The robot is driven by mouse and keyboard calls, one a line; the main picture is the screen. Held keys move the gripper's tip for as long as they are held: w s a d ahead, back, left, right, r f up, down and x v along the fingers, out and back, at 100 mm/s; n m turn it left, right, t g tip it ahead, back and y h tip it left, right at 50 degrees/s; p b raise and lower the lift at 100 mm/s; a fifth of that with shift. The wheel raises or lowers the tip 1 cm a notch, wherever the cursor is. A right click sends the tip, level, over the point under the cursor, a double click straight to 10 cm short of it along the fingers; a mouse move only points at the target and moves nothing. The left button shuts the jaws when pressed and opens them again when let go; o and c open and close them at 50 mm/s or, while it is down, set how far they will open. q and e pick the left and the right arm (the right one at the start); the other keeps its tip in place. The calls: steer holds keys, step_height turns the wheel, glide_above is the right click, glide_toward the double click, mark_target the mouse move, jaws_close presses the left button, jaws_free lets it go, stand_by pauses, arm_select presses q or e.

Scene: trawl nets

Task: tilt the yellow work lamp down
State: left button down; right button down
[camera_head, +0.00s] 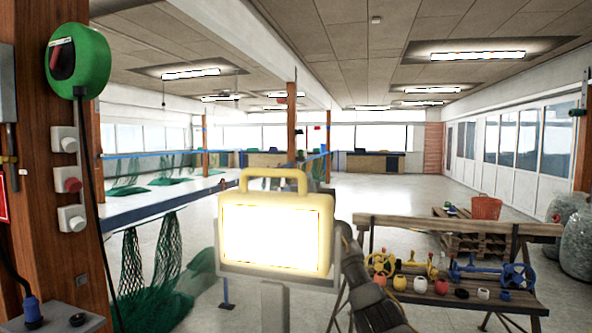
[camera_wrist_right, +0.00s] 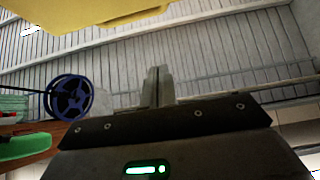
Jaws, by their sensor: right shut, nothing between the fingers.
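The yellow work lamp (camera_head: 275,190) stands in the middle of the head view with its bright panel lit and facing me. It looks roughly upright in a grey bracket on a grey post (camera_head: 274,300), with a yellow handle on top. My right arm comes up from the bottom right to the lamp's right edge. The gripper's fingertips are hidden there. In the right wrist view, my right gripper (camera_wrist_right: 158,86) has its fingers together with nothing between them. The yellow lamp body (camera_wrist_right: 85,14) crosses the top of that view, apart from the fingertips. My left gripper is not in view.
A post with a green reel (camera_head: 92,60) and switches is at the left. Green nets (camera_head: 150,270) hang behind it. Open floor lies beyond the lamp.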

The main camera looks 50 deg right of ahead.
mark_target(298, 175)
steer(key=shift+s+a+r+p, duration=0.5)
steer(key=shift+s+a+p, duration=0.25)
steer(key=shift+a+p, duration=0.45)
steer(key=shift+s+a+r+p, duration=0.5)
steer(key=shift+s+a+p, duration=0.35)
steer(key=shift+a, duration=0.6)
steer(key=shift+s+a+r+p, duration=0.5)
steer(key=shift+s+a+p, duration=0.15)
steer(key=shift+a+p, duration=0.6)
